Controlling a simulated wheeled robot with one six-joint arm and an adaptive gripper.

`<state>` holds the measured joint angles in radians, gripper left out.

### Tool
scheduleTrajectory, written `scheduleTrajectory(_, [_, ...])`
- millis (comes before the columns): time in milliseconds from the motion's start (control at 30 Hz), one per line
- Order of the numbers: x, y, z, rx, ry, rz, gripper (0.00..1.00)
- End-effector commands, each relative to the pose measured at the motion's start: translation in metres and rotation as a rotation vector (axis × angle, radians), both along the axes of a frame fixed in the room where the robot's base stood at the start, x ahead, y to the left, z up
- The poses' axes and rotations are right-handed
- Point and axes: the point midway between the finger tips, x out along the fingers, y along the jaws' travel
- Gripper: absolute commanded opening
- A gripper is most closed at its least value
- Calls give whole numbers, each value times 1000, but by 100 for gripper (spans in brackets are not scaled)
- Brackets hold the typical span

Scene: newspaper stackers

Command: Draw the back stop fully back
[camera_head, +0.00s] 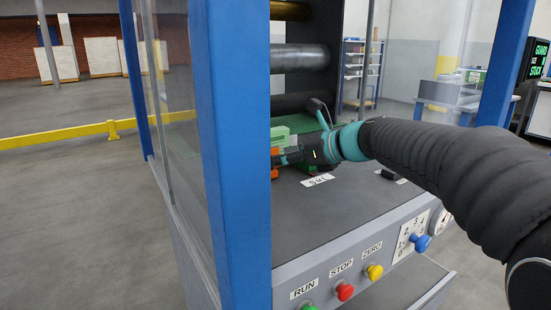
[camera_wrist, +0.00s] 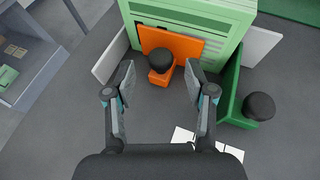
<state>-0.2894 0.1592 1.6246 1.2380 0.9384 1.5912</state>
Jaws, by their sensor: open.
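An orange plate (camera_wrist: 185,45) with a black knob (camera_wrist: 161,59) on an orange foot stands against a pale green slatted stack (camera_wrist: 195,12) in the wrist view. A green plate (camera_wrist: 233,88) with its own black knob (camera_wrist: 259,106) stands to the right. I cannot tell which plate is the back stop. My gripper (camera_wrist: 160,70) is open, its fingers on either side of the orange plate's knob, with gaps showing. In the head view my gripper (camera_head: 287,157) is low over the grey deck, with orange and pale green parts beside it; the blue post partly hides them.
The deck (camera_head: 340,210) is mostly bare, with a white label (camera_head: 318,180). A blue post (camera_head: 237,150) and clear panels frame the machine. Dark rollers (camera_head: 300,58) lie behind. RUN, STOP (camera_head: 345,291) and ZERO buttons and a blue knob (camera_head: 422,243) sit on the front.

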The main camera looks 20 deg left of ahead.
Motion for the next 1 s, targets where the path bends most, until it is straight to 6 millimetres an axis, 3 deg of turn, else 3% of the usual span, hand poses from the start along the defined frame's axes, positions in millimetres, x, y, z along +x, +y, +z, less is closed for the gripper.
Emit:
scheduleTrajectory(233, [9, 24, -11, 0, 0, -1, 55])
scheduleTrajectory(633, [11, 29, -13, 0, -1, -3, 55])
scheduleTrajectory(833, [11, 29, -13, 0, -1, -3, 5])
scheduleTrajectory(867, [11, 29, -13, 0, -1, -3, 0])
scheduleTrajectory(1000, [11, 29, -13, 0, -1, -3, 0])
